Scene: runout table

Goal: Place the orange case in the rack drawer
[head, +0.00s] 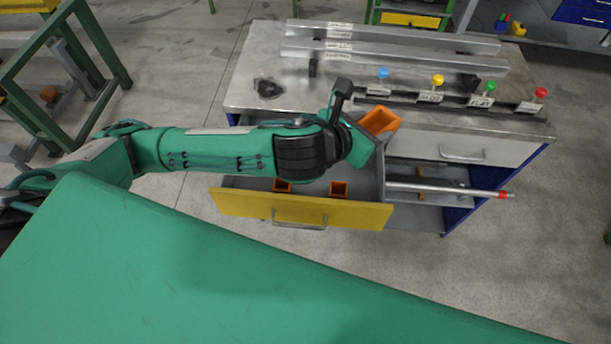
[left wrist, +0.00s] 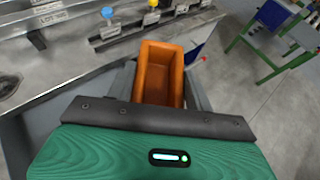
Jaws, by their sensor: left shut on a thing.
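The orange case (head: 380,121) is an open-topped box, held by my left gripper (head: 367,138) above the right side of the open drawer. The case also shows in the left wrist view (left wrist: 160,78), tilted, with its empty inside visible. The drawer (head: 300,208) has a yellow front and grey walls and is pulled out from the bench. My arm hides part of the drawer's inside. My right gripper is not in view.
The metal bench top (head: 255,70) carries long rails (head: 395,58) and a row of coloured knobs (head: 438,80). A rod with a red tip (head: 450,189) sticks out right of the drawer. A green frame (head: 50,90) stands at the left.

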